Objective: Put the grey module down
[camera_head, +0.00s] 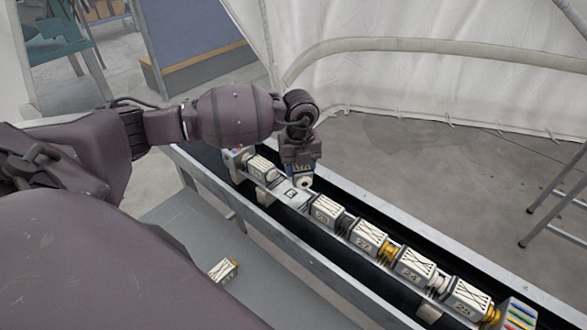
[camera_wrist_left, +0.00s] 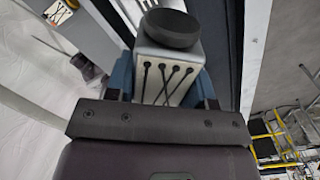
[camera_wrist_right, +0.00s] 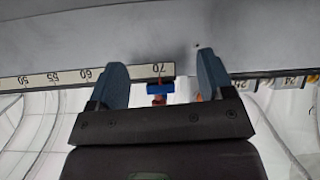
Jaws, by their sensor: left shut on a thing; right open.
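My left gripper (camera_head: 301,166) is shut on the grey module (camera_wrist_left: 172,68), which has a pale body with dark lines and a dark grey round cap in the left wrist view. In the head view the gripper points down over the row in the long trough, above or beside a pale plate (camera_head: 291,194) between two modules. Most of the held module is hidden there, and I cannot tell whether it touches the row. My right gripper (camera_wrist_right: 162,80) is open and empty in the right wrist view; the head view does not show it.
Several numbered modules stand in the row, including one (camera_head: 325,210) just right of the plate and one (camera_head: 262,167) to its left. A striped end block (camera_head: 518,315) closes the near end. A loose yellow-capped module (camera_head: 223,270) lies on the grey bench (camera_head: 185,235). A ruler (camera_wrist_right: 75,78) shows near my right gripper.

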